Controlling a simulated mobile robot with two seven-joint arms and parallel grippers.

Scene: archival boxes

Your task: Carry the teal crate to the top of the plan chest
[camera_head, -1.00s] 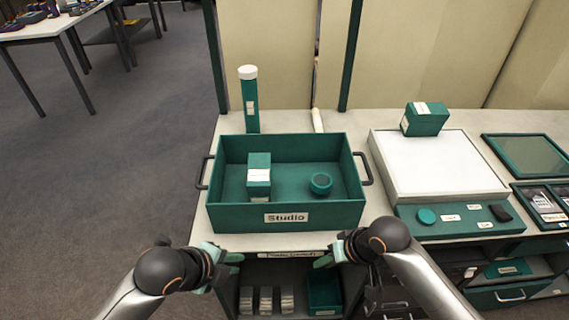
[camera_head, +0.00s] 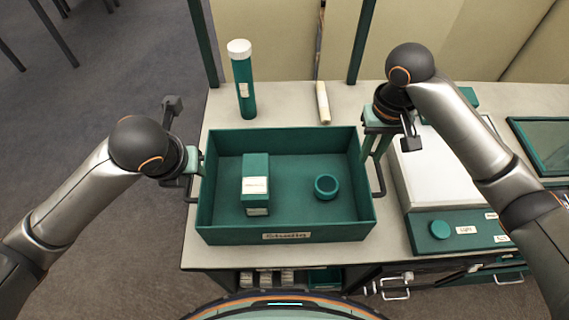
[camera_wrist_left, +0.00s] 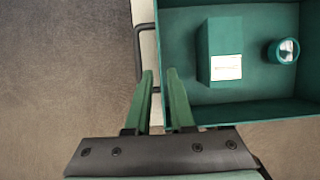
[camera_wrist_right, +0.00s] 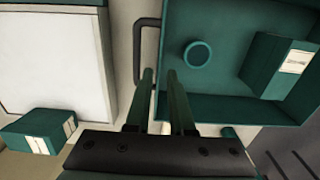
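The teal crate (camera_head: 222,226) stands upright on a pale worktop (camera_head: 284,108), with its "Studio" label facing me. It holds a teal box (camera_head: 255,165) with a white label and a round teal container (camera_head: 326,187). My left gripper (camera_head: 200,163) is at the crate's left side, near the dark left handle (camera_wrist_left: 137,45). My right gripper (camera_head: 376,152) is at the right side, near the right handle (camera_wrist_right: 138,50). Both wrist views show parted fingers with nothing clearly between them. I cannot tell whether they touch the handles. No plan chest can be picked out for certain.
A teal tube (camera_head: 243,85) with a white cap stands behind the crate, and a cream roll (camera_head: 323,103) lies beside it. A white-topped case (camera_head: 440,175) is close on the right. A shelf below holds small boxes. Open floor (camera_head: 90,110) lies left.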

